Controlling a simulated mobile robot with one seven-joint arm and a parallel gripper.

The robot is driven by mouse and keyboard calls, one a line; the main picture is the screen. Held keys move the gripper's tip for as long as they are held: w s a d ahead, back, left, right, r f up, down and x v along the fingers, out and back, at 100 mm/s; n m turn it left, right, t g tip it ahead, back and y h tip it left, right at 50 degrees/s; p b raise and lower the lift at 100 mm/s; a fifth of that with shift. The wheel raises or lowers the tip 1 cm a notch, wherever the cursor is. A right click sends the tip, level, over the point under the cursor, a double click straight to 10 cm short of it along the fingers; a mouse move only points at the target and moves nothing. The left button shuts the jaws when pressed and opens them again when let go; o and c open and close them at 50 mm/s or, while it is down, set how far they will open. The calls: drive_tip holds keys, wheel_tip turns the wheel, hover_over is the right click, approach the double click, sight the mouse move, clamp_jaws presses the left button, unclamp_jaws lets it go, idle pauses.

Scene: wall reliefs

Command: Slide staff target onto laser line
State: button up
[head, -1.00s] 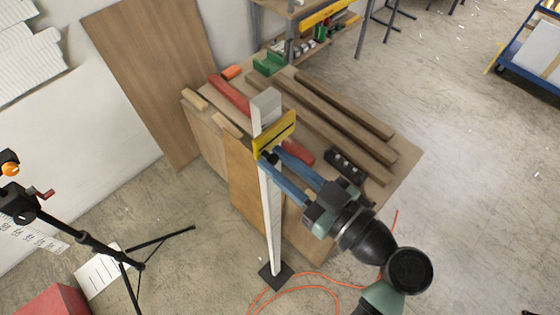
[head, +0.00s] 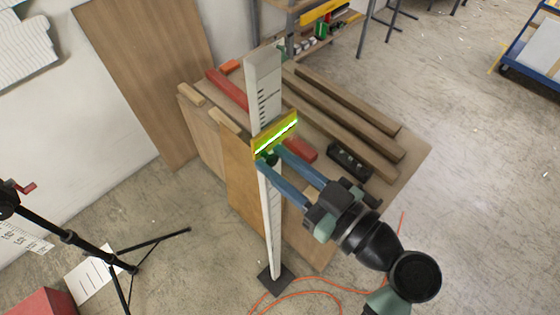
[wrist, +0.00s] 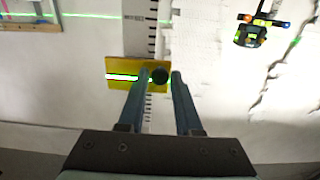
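The pale measuring staff (head: 262,75) stands upright on a dark base plate (head: 276,279), with black graduations on its face. The yellow staff target (head: 287,122) sits across it below its top. A bright green line lies along the target's face; in the wrist view, the target (wrist: 117,84) shows this green line left of its dark knob (wrist: 159,76). My gripper (head: 269,158) has its two blue fingers on either side of the knob, closed about it. Any thin gap at the right finger is too small to judge.
A green laser line (wrist: 88,16) crosses the wall behind. A workbench (head: 405,165) with timber lengths stands behind the staff. A black tripod (head: 85,244) stands at left, and an orange cable (head: 330,289) lies on the floor near the staff base.

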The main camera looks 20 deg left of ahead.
drive_tip(key=shift+o, duration=1.4)
drive_tip(key=b+v, duration=0.5)
drive_tip(key=v, duration=0.8)
drive_tip(key=shift+r, duration=0.1)
